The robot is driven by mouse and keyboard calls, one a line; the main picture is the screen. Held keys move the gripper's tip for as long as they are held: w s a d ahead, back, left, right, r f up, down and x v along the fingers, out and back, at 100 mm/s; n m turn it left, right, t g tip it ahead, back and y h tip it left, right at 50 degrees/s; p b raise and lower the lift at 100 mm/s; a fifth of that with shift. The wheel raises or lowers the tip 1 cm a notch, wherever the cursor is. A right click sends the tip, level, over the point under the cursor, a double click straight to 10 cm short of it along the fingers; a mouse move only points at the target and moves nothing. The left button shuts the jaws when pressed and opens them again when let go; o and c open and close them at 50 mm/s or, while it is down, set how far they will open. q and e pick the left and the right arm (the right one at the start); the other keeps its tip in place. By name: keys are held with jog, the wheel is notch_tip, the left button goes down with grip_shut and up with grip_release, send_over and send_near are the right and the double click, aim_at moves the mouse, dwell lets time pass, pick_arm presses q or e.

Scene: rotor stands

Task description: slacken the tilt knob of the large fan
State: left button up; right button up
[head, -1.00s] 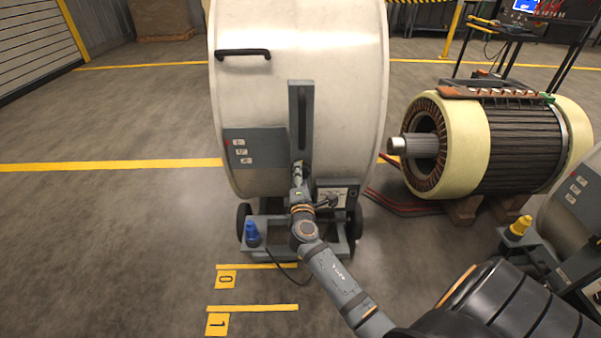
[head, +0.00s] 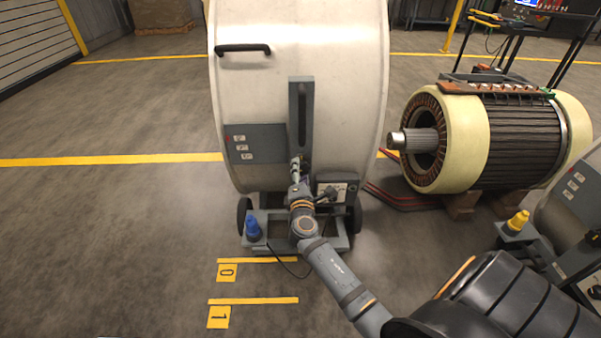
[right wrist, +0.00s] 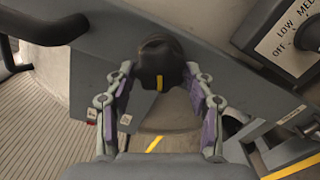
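The large fan (head: 340,60) is a pale drum on a wheeled grey frame, upright in the middle of the head view. Its tilt knob (right wrist: 160,60) is black with a yellow mark pointing down in the right wrist view. In the head view my gripper largely covers the knob. My right gripper (head: 298,172) is at the lower end of the slotted bracket (head: 301,95). In the right wrist view its fingers (right wrist: 160,68) stand on either side of the knob, close to it, with slim gaps seeming to show. My left gripper is out of view.
The fan's speed dial box (right wrist: 285,35) is just right of the knob. A blue plug-like piece (head: 252,228) sits on the frame's left. A motor stator (head: 460,140) lies at right, and a second fan (head: 575,205) shows at the edge. Floor at left is clear.

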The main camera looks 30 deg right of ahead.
jog(key=shift+o, duration=1)
jog(key=v, duration=0.7)
jog(key=shift+s+a, duration=0.2)
jog(key=shift+s, duration=0.05)
